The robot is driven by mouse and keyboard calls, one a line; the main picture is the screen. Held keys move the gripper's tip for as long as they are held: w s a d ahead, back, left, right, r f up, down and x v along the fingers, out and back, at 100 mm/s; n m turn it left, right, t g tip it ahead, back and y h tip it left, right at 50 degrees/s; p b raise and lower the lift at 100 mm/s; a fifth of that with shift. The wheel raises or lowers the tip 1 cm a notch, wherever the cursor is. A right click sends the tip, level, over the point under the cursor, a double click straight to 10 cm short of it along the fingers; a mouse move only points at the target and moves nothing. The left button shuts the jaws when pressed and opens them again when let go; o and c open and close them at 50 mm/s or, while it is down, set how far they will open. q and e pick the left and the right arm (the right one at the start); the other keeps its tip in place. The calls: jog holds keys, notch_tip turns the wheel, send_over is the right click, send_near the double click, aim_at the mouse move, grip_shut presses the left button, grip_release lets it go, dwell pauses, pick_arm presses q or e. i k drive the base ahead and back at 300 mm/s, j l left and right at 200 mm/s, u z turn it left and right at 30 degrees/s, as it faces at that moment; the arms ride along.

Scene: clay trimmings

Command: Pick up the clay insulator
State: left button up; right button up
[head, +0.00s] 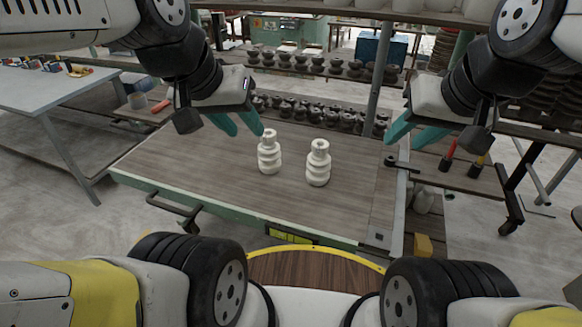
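Two cream-white ribbed clay insulators stand upright on the brown top of a wheeled table (200,170). The left insulator (269,153) is slightly farther back than the right insulator (318,165), with a small gap between them. My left gripper (246,132) has teal fingers spread apart and empty. In the picture it is just up and left of the left insulator, apparently above the table. My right gripper (402,141) also has its teal fingers apart and empty, well to the right of the right insulator, near the table's right edge.
Shelves with several dark clay pieces (345,117) stand behind the table. A grey-blue table (50,95) is at the left. Red and yellow-handled tools (449,155) stand on a shelf to the right. The table top around the insulators is clear.

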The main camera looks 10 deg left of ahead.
aim_at(270, 162)
jog(key=j+z, duration=0.15)
jog(key=z, duration=1.1)
jog(key=k+j+z, duration=0.15)
jog(key=j+z, duration=0.25)
jog(key=k+j+z, duration=0.15)
jog(key=z, duration=0.2)
jog(key=k+j+z, duration=0.25)
jog(key=z, duration=0.15)
jog(key=k+j+z, duration=0.15)
jog(key=k+j, duration=0.4)
jog(key=k, duration=0.15)
